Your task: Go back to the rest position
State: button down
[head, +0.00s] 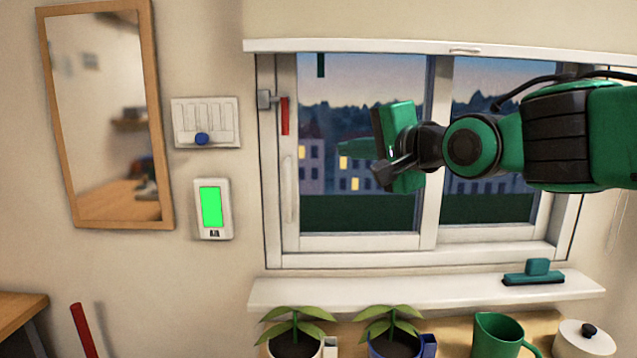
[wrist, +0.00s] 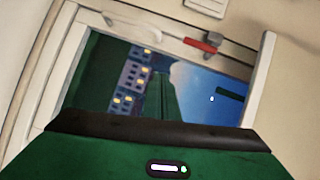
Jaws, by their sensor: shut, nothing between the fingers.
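My gripper (head: 345,148) is raised in front of the left part of the window (head: 437,150), its fingers pointing left. The fingers are closed together with nothing between them. In the wrist view the green fingers (wrist: 163,95) show against the window glass, partly hidden by the green and black camera housing. My arm reaches in from the right. A red-handled lever (head: 284,115) is on the left window frame, apart from my gripper; it also shows in the wrist view (wrist: 200,44).
A slider panel (head: 206,112) with a blue knob, a box with a lit green screen (head: 212,208) and a mirror (head: 105,120) are on the left wall. Below the sill (head: 400,290) stand two plants (head: 295,330), a green jug (head: 497,335) and a white pot (head: 583,342).

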jog(key=s+d+f+n+g+h, duration=0.1)
jog(key=s+d+f+g+h, duration=0.25)
jog(key=d+f, duration=0.8)
jog(key=s+d+f+n+g+h, duration=0.1)
jog(key=s+d+f+g+h, duration=0.25)
jog(key=d+f, duration=0.8)
jog(key=s+d+f+g, duration=0.2)
jog(key=s+d+f, duration=0.1)
jog(key=s, duration=0.5)
jog(key=s+d+f+n+g, duration=0.1)
jog(key=s+d+f+g, duration=0.2)
jog(key=s, duration=0.5)
jog(key=s+d+f+n+g, duration=0.1)
jog(key=s+d+f, duration=0.3)
jog(key=s, duration=0.4)
jog(key=shift+f+g, duration=0.6)
jog(key=shift+g, duration=0.1)
